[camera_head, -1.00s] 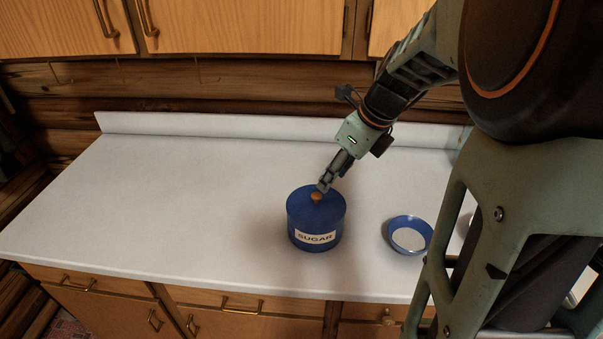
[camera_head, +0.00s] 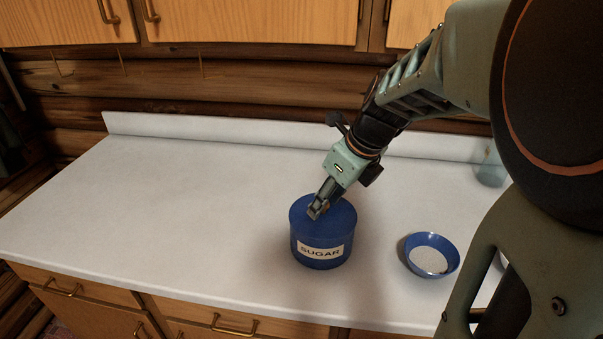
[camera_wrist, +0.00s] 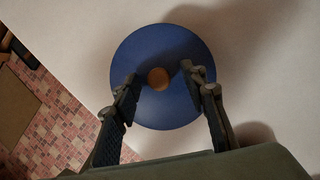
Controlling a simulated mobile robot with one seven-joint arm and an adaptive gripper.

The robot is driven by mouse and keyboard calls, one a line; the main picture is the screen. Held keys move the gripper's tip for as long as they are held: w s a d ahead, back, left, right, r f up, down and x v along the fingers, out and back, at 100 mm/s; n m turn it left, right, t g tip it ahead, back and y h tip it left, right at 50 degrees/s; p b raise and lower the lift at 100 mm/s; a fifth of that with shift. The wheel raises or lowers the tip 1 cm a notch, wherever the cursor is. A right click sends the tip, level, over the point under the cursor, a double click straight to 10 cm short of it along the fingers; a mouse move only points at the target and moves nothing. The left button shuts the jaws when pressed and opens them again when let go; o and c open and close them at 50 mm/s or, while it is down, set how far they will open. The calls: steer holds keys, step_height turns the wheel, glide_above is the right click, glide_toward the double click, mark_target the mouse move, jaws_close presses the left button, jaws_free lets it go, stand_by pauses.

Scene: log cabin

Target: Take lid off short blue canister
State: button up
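The short blue canister (camera_head: 321,255) with a SUGAR label stands upright on the white counter. Its blue lid (camera_head: 341,211) is on top of it. In the wrist view the lid (camera_wrist: 160,112) is a round disc with a brown wooden knob (camera_wrist: 158,79) at its middle. My gripper (camera_head: 318,210) is over the lid, pointing down at a tilt. In the wrist view my gripper (camera_wrist: 164,88) is open, with one finger on each side of the knob and a gap to it. In the head view the fingers hide the knob.
A blue bowl (camera_head: 431,255) with a pale inside sits on the counter (camera_head: 190,215) to the right of the canister. A clear glass-like container (camera_head: 491,168) stands at the back right. The counter left of the canister is clear.

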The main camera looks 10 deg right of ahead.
steer(key=shift+a+f, duration=0.1)
steer(key=shift+f, duration=0.1)
jaws_close()
steer(key=shift+r, duration=0.15)
stand_by(0.3)
